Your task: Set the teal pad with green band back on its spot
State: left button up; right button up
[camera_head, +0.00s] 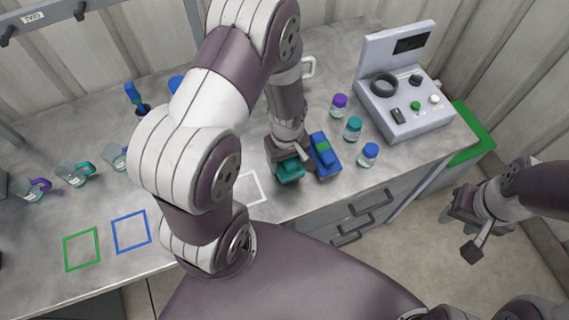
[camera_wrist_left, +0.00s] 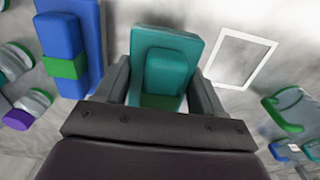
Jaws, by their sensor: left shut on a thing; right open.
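The teal pad (camera_head: 289,170) is between the fingers of my left gripper (camera_head: 287,158), near the front edge of the bench. In the left wrist view the teal pad (camera_wrist_left: 170,48) has a raised teal block, with a strip of green low between the fingers. My left gripper is shut on it; whether the pad touches the bench is unclear. A white outline (camera_head: 255,188) lies on the bench to its left and is partly hidden by my arm; it shows whole in the wrist view (camera_wrist_left: 241,58). My right gripper (camera_head: 468,228) is open and empty, off the bench's right side.
A blue pad with a green band (camera_head: 323,155) lies close beside the teal pad. Lidded jars (camera_head: 353,129) and a control box (camera_head: 405,105) stand to the right. Green (camera_head: 82,249) and blue (camera_head: 131,231) outlines are empty at left. Cups (camera_head: 75,174) stand behind them.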

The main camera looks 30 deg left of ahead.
aim_at(284, 167)
pick_arm(q)
jog(key=shift+a+f, duration=0.35)
notch_tip(284, 167, down, 3)
jog(key=shift+s+r, duration=0.1)
jog(key=shift+f, duration=0.5)
jog(key=shift+f, duration=0.15)
jog(key=o, duration=0.9)
jog(key=shift+o, duration=0.2)
